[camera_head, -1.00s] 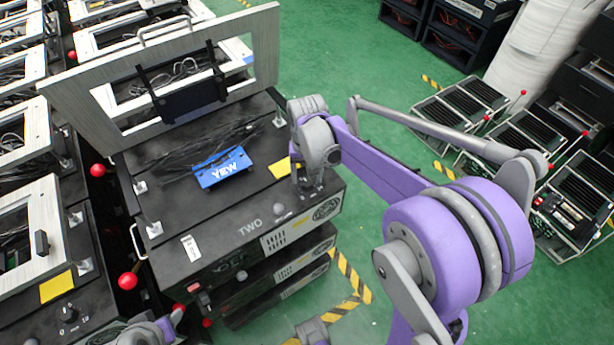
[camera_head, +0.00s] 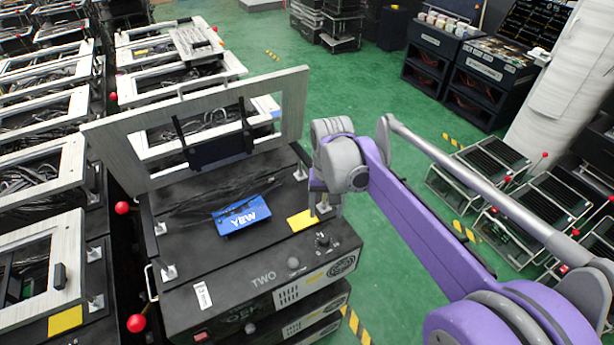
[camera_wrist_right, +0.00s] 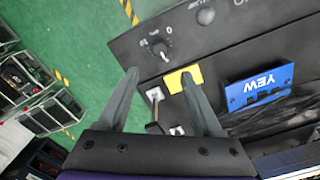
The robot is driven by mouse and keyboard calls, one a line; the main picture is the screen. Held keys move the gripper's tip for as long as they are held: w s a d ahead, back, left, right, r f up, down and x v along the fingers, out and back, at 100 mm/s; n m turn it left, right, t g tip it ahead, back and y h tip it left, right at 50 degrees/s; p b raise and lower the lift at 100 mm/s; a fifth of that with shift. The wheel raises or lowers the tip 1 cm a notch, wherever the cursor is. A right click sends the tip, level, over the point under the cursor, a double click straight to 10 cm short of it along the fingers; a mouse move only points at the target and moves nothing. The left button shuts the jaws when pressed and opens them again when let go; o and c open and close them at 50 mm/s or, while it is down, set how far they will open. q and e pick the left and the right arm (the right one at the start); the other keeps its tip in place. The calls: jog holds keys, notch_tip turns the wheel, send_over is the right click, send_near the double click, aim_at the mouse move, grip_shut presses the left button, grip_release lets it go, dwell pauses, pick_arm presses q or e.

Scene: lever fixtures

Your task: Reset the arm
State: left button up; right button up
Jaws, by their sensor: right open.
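My right arm comes in from the lower right in the head view, with purple and grey links reaching over the right side of a black machine marked TWO (camera_head: 215,275). My right gripper (camera_head: 324,204) points down by the machine's right edge, near a yellow label (camera_head: 301,221). In the right wrist view the two dark fingers of the right gripper (camera_wrist_right: 160,76) are spread apart. No object is held between them. Beyond them lie the machine top, the yellow label (camera_wrist_right: 184,80) and a dial (camera_wrist_right: 160,48). My left gripper is not in view.
A blue YEW plate (camera_head: 241,220) and loose cables lie on the machine, below a raised grey frame (camera_head: 265,125). Red ball knobs (camera_head: 136,323) stand along its left side. Similar machines fill the left. Green floor (camera_head: 330,90) is open behind; racks (camera_head: 480,170) stand at right.

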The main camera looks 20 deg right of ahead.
jog(key=shift+s, duration=0.1)
jog(key=s+a+n+t+p, duration=0.2)
jog(key=s+a, duration=0.1)
jog(key=s, duration=0.5)
jog(key=s+a+n+t+p, duration=0.3)
jog(key=s+a, duration=0.1)
jog(key=s, duration=0.4)
jog(key=shift+s+f+p, duration=0.2)
jog(key=shift+f+p, duration=0.1)
